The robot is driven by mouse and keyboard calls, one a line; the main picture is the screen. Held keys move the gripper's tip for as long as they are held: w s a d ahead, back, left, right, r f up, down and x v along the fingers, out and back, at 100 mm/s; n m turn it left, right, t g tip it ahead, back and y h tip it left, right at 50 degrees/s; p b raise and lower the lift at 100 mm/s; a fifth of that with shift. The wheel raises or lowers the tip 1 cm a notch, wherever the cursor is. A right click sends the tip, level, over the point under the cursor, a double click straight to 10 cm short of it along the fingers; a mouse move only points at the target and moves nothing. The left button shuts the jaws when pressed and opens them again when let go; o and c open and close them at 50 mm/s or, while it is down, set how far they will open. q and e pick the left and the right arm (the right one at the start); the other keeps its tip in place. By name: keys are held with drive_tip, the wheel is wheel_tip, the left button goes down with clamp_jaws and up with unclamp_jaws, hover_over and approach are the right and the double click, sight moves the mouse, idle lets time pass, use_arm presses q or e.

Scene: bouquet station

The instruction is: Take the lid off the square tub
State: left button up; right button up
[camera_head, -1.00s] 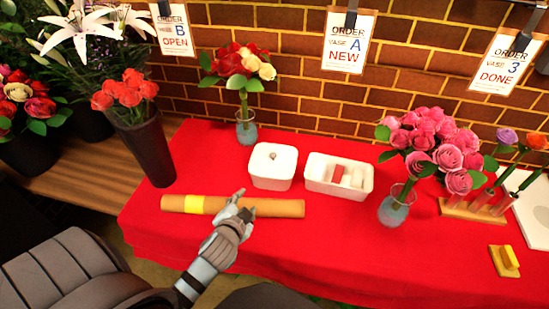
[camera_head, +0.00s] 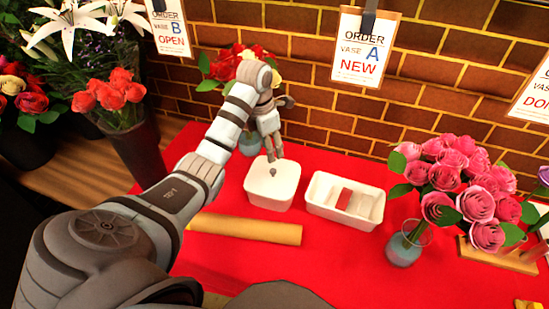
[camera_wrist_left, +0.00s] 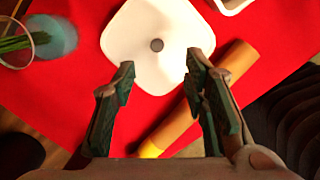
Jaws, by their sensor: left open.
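The square tub (camera_head: 272,195) is white and stands on the red table, left of a white divided tray. Its white lid (camera_wrist_left: 140,55) is on it, with a small round grey knob (camera_wrist_left: 156,45) in the middle. The knob also shows in the head view (camera_head: 273,172). My left gripper (camera_head: 274,157) is above the tub, fingers pointing down. In the left wrist view the left gripper (camera_wrist_left: 160,75) is open and empty, with its fingertips apart over the lid's near part and the knob beyond them. My right gripper is not in view.
A brown paper roll (camera_head: 245,229) lies in front of the tub. The white tray (camera_head: 345,213) holds a red block. A glass vase (camera_wrist_left: 50,40) stands left of the tub; a vase of pink roses (camera_head: 405,245) stands to the right. A brick wall is behind.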

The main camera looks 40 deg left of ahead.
use_arm(q)
drive_tip(key=b, duration=0.3)
hover_over(273, 170)
drive_tip(key=f, duration=0.5)
drive_tip(key=shift+s+d+f, duration=0.1)
drive_tip(key=shift+s+f, duration=0.05)
drive_tip(key=shift+s, duration=0.2)
drive_tip(key=shift+w+f+b, duration=0.25)
drive_tip(key=shift+f+b, duration=0.25)
drive_tip(key=shift+f, duration=0.1)
drive_tip(key=shift+w+f+b, duration=0.25)
drive_tip(key=shift+f+b, duration=0.2)
drive_tip(key=shift+f, duration=0.15)
drive_tip(key=shift+s+f, duration=0.25)
drive_tip(key=shift+f, duration=1.2)
clamp_jaws()
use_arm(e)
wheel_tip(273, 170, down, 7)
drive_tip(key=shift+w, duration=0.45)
